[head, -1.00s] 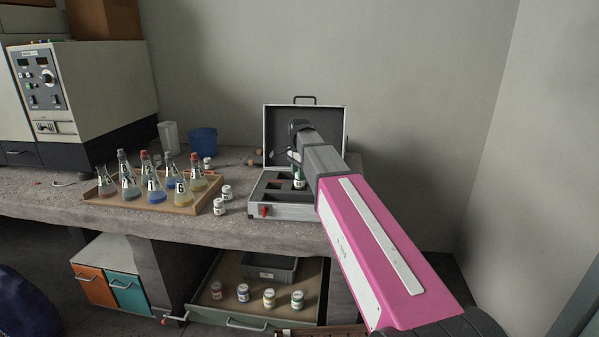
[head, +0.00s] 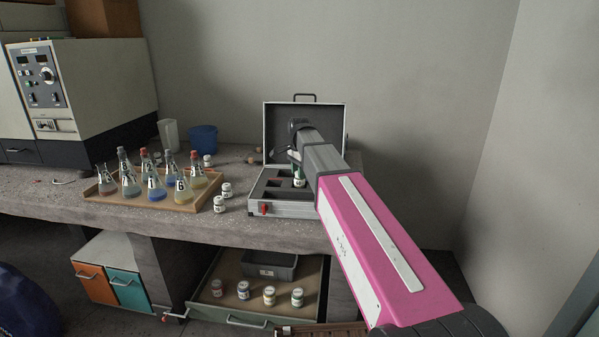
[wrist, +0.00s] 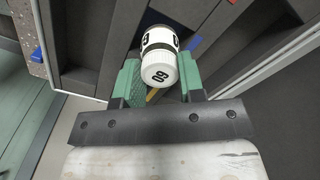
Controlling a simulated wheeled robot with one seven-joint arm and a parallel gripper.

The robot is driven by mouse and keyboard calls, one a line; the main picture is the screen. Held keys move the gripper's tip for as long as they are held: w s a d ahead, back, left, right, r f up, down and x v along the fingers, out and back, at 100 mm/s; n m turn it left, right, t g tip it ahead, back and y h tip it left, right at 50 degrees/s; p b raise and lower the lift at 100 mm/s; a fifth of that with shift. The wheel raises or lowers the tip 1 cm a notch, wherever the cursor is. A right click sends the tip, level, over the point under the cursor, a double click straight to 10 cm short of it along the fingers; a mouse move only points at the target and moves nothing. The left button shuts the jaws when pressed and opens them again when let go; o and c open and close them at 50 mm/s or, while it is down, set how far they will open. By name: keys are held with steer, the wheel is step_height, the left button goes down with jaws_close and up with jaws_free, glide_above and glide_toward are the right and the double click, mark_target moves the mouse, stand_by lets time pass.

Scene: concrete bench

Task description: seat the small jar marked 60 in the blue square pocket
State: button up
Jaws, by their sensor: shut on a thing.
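The small white jar marked 60 (wrist: 160,70), with a dark band, is between the green finger pads of my gripper (wrist: 160,82) in the wrist view. My gripper is shut on it. In the head view the jar (head: 299,182) is over the grey insert of the open case (head: 283,210). A blue patch (wrist: 193,42) shows beside the jar, partly hidden by a finger; I cannot tell whether it lines the blue square pocket. The jar's lower end is hidden, so I cannot tell whether it touches the insert.
The case lid (head: 282,125) stands open behind. Two white jars (head: 220,204) stand left of the case. A wooden tray of flasks (head: 130,198) is farther left, near a blue cup (head: 203,139). Several jars sit in an open drawer (head: 225,310) below the bench.

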steer(key=shift+f, duration=1.3)
stand_by(0.4)
steer(key=o, duration=1.6)
steer(key=shift+r, duration=0.1)
steer(key=shift+r, duration=4.45)
